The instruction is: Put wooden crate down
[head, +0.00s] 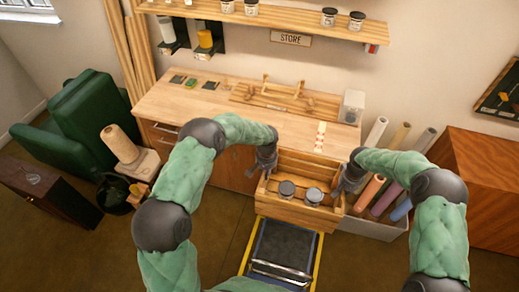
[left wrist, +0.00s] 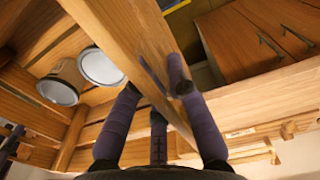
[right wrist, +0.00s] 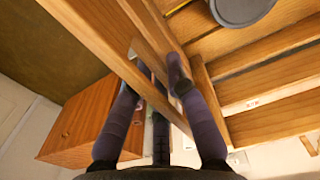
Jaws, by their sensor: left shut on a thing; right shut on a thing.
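A slatted wooden crate (head: 290,213) is held in front of the wooden table (head: 225,120), near its front edge. Two jars stand inside it, a dark-lidded jar (head: 286,190) and a blue-grey-lidded jar (head: 313,196). My left gripper (head: 267,160) is shut on the crate's left end wall, and the left wrist view shows its fingers on both sides of that board (left wrist: 130,50). My right gripper (head: 345,182) is shut on the right end wall (right wrist: 115,45). Whether the crate's underside touches anything is hidden.
A wooden rack (head: 285,97) stands at the back of the tabletop, with a clear container (head: 352,106) to its right. A red-and-white strip (head: 320,137) lies near the front edge. Rolled sheets (head: 390,165) stand right of the crate. The tabletop's left front is clear.

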